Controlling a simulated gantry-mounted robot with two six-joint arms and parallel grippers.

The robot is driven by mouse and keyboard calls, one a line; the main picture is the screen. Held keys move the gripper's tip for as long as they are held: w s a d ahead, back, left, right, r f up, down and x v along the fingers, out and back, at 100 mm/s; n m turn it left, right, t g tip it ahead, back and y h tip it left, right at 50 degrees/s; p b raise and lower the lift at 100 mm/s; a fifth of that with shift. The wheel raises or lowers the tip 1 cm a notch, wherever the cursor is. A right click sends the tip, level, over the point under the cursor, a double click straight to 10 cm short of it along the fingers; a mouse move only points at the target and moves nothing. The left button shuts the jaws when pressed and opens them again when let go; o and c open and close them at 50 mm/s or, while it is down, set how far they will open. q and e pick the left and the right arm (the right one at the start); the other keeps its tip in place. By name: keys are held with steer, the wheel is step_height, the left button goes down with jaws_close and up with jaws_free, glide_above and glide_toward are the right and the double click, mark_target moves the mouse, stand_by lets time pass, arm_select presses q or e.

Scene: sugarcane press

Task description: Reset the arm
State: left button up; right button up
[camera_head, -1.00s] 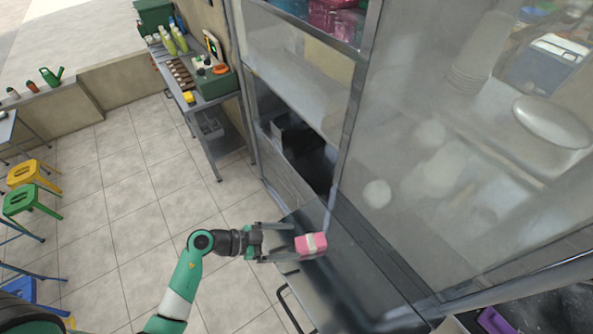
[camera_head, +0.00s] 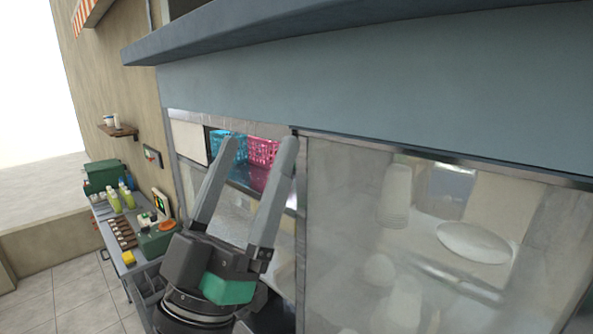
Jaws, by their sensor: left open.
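My left gripper (camera_head: 258,150) is raised close to the camera in the lower middle of the view. Its two grey fingers point up and stand apart, with nothing between them. It is in front of the glass-fronted stall cabinet and hides part of it. My right gripper is not in view.
The glass front (camera_head: 400,240) of the cabinet fills the right side, below a blue-grey overhang (camera_head: 400,90). Blue (camera_head: 228,147) and pink baskets (camera_head: 263,152) sit behind the fingers. A side table (camera_head: 122,240) with bottles and boxes stands at left. Tiled floor (camera_head: 60,300) shows at lower left.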

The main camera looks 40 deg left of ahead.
arm_select(q)
steer(key=d+r+m+h, duration=0.2)
steer(key=d+m+h, duration=0.45)
steer(key=h, duration=0.25)
step_height(320, 180, up, 16)
steer(key=p, duration=1.6)
steer(key=shift+s+r+p, duration=0.2)
steer(key=shift+r+p, duration=0.05)
steer(key=shift+p, duration=0.1)
steer(key=shift+d+n, duration=0.1)
steer(key=shift+n, duration=0.15)
